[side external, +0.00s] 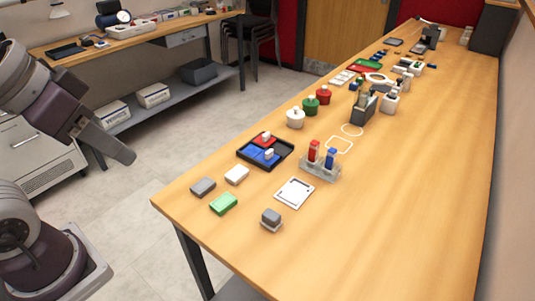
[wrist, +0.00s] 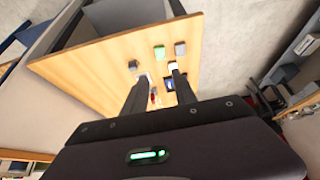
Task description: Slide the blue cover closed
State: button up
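A low black tray (side external: 243,153) lies on the long wooden table in the side external view. The blue cover (side external: 257,157), with a white knob, lies in its near part. The red cover (side external: 259,141), also with a white knob, lies in the far part. From here I cannot tell how far the blue cover is slid along. In the wrist view, the tray area is small and partly hidden behind the right finger. My gripper (wrist: 160,72) is open, with nothing between its fingers. It is high and well away from the tray, off the table's left end in the side external view.
Near the tray are grey (side external: 203,187), white (side external: 237,174) and green (side external: 223,203) blocks, a white square frame (side external: 294,193) and a grey-and-white block (side external: 271,219). A clear rack (side external: 320,168) holding red and blue items stands right of it. White, green and red knobbed pots stand behind.

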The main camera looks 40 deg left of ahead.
jog(key=w, duration=1.1)
jog(key=g, duration=0.1)
send_over(269, 151)
jog(key=s, duration=0.6)
notch_tip(269, 151, down, 14)
jog(key=x, duration=1.2)
jog(key=shift+w+f, duration=0.15)
jog(key=shift+w, duration=0.25)
grip_shut()
